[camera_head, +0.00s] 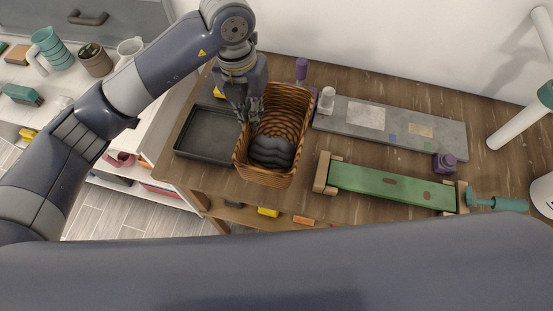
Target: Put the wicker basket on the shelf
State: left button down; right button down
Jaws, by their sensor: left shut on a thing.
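The brown wicker basket (243,160) is at the left part of the wooden table (400,230), upright, with a dark rounded object (271,152) inside. My left gripper (248,112) comes down from above and is shut on the basket's left rim. Whether the basket touches the tabletop or hangs just above it, I cannot tell. A white shelf unit (150,140) stands to the left of the table, holding mugs on top and items lower down. My right gripper is not in view.
A black tray (205,152) lies close beside the basket on its left. To its right are a grey slab (400,122), a green board (385,186) with wooden ends, and a purple knob (444,163). The wall bounds the table's back. Small coloured items sit on a level below the tabletop.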

aim_at(254, 136)
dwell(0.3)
pick_arm(q)
jog(key=shift+f, duration=0.25)
notch_tip(254, 136, down, 8)
jog(key=p, duration=0.3)
jog(key=shift+p, duration=0.3)
jog(key=shift+f, duration=0.5)
jog(key=shift+f, duration=0.1)
jog(key=c, duration=1.8)
grip_release()
jog(key=shift+o, duration=0.2)
